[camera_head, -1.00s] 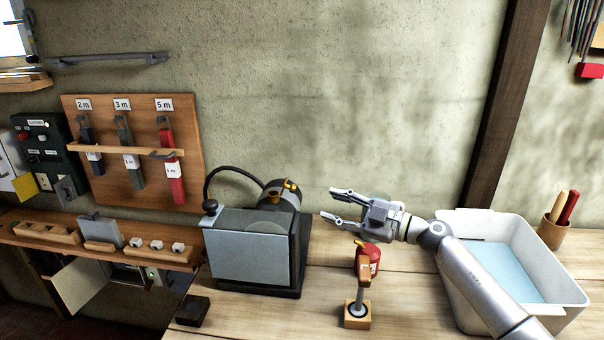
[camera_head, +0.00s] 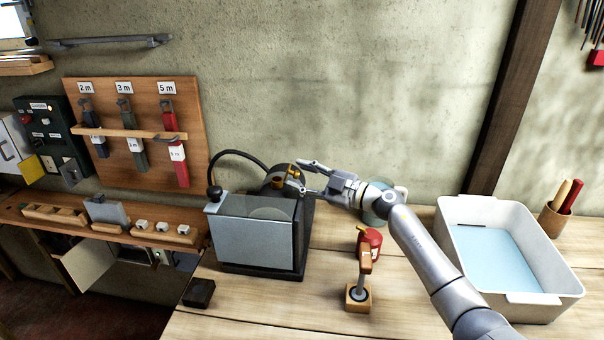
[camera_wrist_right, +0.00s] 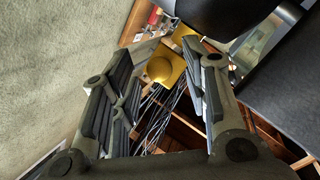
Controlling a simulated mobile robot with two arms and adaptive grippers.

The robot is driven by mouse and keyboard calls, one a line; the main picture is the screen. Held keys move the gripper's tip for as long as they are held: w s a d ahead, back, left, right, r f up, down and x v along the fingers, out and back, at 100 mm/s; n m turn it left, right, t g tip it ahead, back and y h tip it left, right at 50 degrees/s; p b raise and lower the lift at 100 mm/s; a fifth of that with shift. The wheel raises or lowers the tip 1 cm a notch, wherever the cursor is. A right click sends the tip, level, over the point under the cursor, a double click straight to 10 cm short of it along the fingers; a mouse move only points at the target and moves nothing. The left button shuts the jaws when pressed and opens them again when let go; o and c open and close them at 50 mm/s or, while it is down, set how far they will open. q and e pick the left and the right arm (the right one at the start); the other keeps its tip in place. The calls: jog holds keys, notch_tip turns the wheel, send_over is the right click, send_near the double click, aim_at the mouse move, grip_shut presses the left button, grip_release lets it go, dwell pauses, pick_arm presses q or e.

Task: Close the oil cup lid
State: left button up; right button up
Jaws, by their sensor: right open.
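The brass oil cup (camera_head: 278,183) sits on the dark round housing at the back of the grey machine. Its small yellow-orange lid (camera_head: 293,170) shows beside it, and looks raised off the cup. My right gripper (camera_head: 297,175) is open and empty, its fingertips pointing left right at the lid, overlapping it in the head view. My left gripper is not in view.
The machine's grey box (camera_head: 252,241) stands below and left of the gripper. A white tub (camera_head: 452,215) is at right.

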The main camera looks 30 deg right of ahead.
jog(key=shift+w+a, duration=0.15)
jog(key=shift+w, duration=0.1)
grip_shut()
